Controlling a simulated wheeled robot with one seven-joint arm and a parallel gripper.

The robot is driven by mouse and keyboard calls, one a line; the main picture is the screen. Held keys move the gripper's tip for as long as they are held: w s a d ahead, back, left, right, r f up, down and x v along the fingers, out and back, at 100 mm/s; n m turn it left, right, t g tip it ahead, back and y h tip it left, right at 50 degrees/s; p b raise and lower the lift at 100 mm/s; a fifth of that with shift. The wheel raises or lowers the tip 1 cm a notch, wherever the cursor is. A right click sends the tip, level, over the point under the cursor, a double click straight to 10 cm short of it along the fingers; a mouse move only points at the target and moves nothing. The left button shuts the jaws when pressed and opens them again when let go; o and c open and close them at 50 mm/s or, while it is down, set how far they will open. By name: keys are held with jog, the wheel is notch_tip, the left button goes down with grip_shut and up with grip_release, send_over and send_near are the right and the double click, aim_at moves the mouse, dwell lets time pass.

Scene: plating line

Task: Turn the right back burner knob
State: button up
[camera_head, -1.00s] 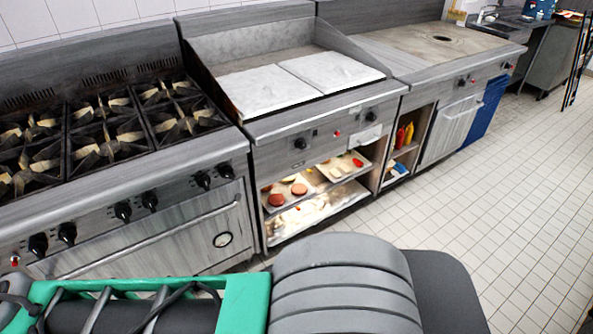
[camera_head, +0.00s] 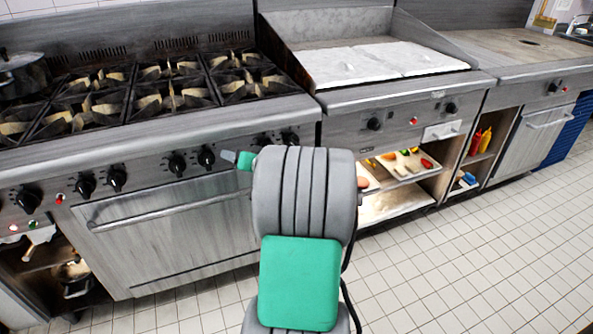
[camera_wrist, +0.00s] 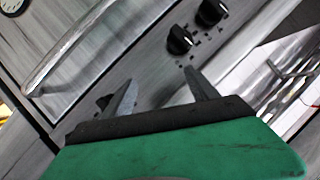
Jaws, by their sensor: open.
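The range (camera_head: 150,130) has black burner knobs along its front. In the head view its rightmost knobs (camera_head: 290,139) are just above my arm; another knob (camera_head: 206,158) is just left of my gripper (camera_head: 230,156). In the wrist view my gripper (camera_wrist: 161,88) is open, with nothing seen between its fingers. Two knobs, one lower (camera_wrist: 180,41) and one higher (camera_wrist: 211,12), show beyond the fingertips, apart from them. A dark knob-like shape (camera_wrist: 104,102) is partly hidden by the left finger. I cannot tell which knob serves the right back burner.
The oven handle (camera_head: 165,208) juts out below the knobs; it also shows in the wrist view (camera_wrist: 85,45). A griddle (camera_head: 375,62) stands right of the range, above shelves with food trays (camera_head: 405,165). A pot (camera_head: 22,75) sits at far left. The floor at right is clear.

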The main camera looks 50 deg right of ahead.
aim_at(295, 141)
jog(key=s+d+f+m+t+h+b, duration=0.1)
jog(key=s+d+f+m+h, duration=0.15)
jog(key=s+d, duration=0.4)
jog(key=s+d+f+m+t+h+b, duration=0.1)
jog(key=s+d+m+h+b, duration=0.2)
jog(key=d, duration=0.7)
jog(key=shift+h, duration=0.25)
jog(key=x, duration=0.6)
jog(key=shift+w+d+p, duration=0.1)
jog(key=shift+d+p, duration=0.25)
jog(key=shift+d, duration=0.15)
jog(key=shift+c, duration=0.2)
jog(key=shift+f, duration=0.1)
jog(key=c, duration=1.3)
